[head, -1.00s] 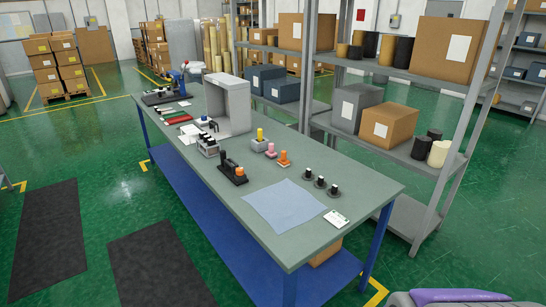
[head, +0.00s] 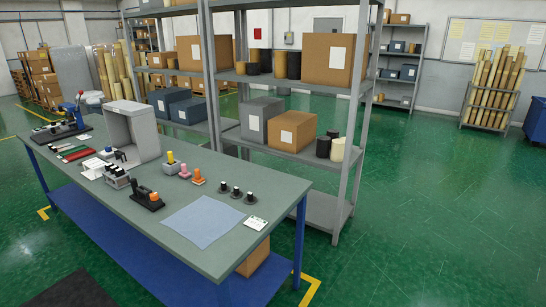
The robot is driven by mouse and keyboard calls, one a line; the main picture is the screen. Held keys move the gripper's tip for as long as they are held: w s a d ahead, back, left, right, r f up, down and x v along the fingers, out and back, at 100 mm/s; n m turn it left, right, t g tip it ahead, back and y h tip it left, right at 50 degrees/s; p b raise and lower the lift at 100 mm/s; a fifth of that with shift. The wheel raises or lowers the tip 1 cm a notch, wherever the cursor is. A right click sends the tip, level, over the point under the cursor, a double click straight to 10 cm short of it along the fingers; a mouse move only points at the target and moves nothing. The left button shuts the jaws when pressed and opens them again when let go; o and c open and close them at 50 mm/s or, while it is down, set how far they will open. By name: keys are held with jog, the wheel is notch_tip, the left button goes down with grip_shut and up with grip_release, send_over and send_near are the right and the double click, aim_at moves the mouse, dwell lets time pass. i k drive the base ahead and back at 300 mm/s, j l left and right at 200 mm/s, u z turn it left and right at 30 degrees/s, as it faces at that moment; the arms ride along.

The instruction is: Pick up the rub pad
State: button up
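A grey-topped workbench (head: 130,203) with a blue frame stands at the left. I cannot tell for sure which item on it is the rub pad. A flat pale blue sheet (head: 203,221) lies near its front right corner. Small blocks with knobs stand behind it: orange (head: 199,177), pink (head: 185,171) and yellow (head: 171,160). Three small dark round pieces with white tops (head: 237,191) stand in a row right of these. A black device with an orange part (head: 148,198) sits left of the sheet. My gripper is not in view.
A metal shelf rack (head: 352,110) with boxes and rolls stands close behind the bench. A small white card (head: 256,223) lies near the bench's right edge. Open green floor (head: 430,220) spreads to the right. A dark mat (head: 75,290) lies at lower left.

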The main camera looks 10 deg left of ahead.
aim_at(184, 175)
jog(key=i+j+z, duration=0.1)
jog(key=j, duration=0.35)
jog(key=i+j, duration=0.15)
jog(key=j, duration=0.25)
jog(key=i+j+z, duration=0.15)
jog(key=j, duration=0.3)
jog(key=j+z, duration=0.1)
jog(key=j, duration=0.35)
jog(key=i+j, duration=0.1)
jog(key=j, duration=0.45)
jog(key=i+j, duration=0.15)
jog(key=j, duration=0.35)
jog(key=i+j, duration=0.1)
jog(key=j, duration=0.45)
jog(key=i+j, duration=0.1)
jog(key=j, duration=0.45)
jog(key=i+j, duration=0.15)
jog(key=j, duration=0.4)
jog(key=i+j, duration=0.1)
jog(key=j, duration=0.4)
jog(key=i+j, duration=0.1)
jog(key=j, duration=0.45)
jog(key=i+j, duration=0.15)
jog(key=j, duration=0.4)
